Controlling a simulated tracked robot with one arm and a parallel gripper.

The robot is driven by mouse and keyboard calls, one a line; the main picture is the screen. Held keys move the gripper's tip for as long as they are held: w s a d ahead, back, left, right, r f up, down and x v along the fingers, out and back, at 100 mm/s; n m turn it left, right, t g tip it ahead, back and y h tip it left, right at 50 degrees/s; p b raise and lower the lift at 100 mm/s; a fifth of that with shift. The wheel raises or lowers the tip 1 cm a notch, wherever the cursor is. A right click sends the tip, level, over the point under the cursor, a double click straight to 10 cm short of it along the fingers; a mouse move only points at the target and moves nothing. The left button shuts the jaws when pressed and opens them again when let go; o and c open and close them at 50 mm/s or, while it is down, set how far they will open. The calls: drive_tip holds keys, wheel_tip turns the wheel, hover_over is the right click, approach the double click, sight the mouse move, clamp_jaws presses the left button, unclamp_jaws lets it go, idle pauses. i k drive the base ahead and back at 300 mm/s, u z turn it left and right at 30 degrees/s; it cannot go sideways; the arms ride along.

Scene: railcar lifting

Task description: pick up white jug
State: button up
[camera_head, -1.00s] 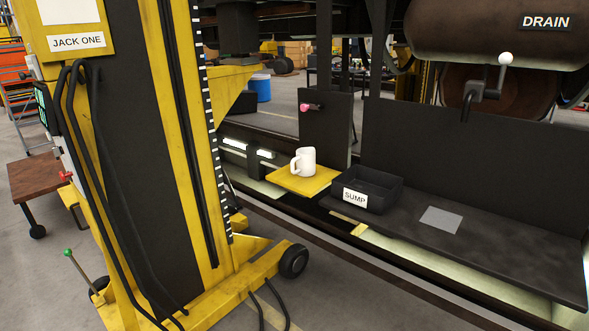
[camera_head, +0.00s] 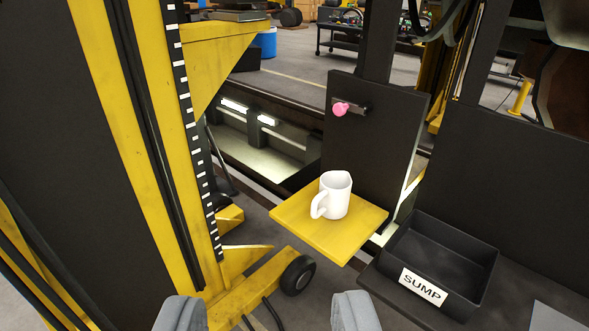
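The white jug (camera_head: 336,194) stands upright on a flat yellow shelf (camera_head: 345,240), near the middle of the view. Its handle points to the left and toward me. My gripper (camera_head: 267,312) shows at the bottom edge as two grey fingers, spread wide apart with nothing between them. The gripper is nearer to me than the jug, below and to the left of it in the picture, and does not touch it.
A dark panel with a pink knob (camera_head: 341,109) stands right behind the jug. An open black tray (camera_head: 444,262) labelled SUMP is to the right of the shelf. The yellow and black jack column (camera_head: 150,130) fills the left side, with its wheel (camera_head: 298,275) below.

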sight(331, 201)
drive_tip(key=u, duration=0.1)
drive_tip(key=i, duration=0.9)
drive_tip(key=u, duration=0.1)
